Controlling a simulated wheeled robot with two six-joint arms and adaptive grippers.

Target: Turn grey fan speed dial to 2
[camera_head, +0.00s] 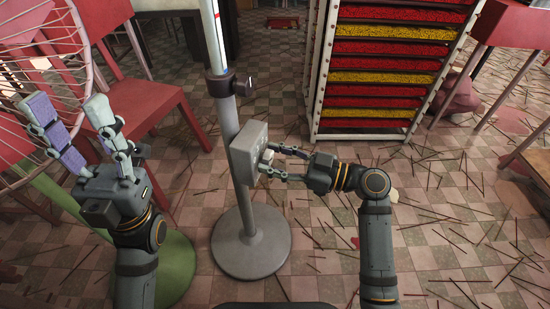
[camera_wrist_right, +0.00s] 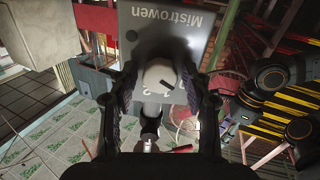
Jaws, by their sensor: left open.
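The grey fan control box (camera_head: 247,150) is mounted on the grey pole, its dial side facing right. In the right wrist view the box (camera_wrist_right: 165,30) reads "Mistrowen", and its pale round dial (camera_wrist_right: 158,76) has a dark pointer mark toward the lower right of the picture. Digits show below the dial; one looks like a 2. My right gripper (camera_head: 272,162) is at the box, its two fingers on either side of the dial (camera_wrist_right: 160,98), with small gaps visible. My left gripper (camera_head: 69,106) is open and empty, raised left of the pole, away from the box.
The pole (camera_head: 229,120) stands on a round grey base (camera_head: 250,245). A rack of red and yellow trays (camera_head: 385,60) stands behind on the right. Red chairs (camera_head: 150,105) and a wire fan guard (camera_head: 30,50) are at left. Thin sticks litter the tiled floor at right.

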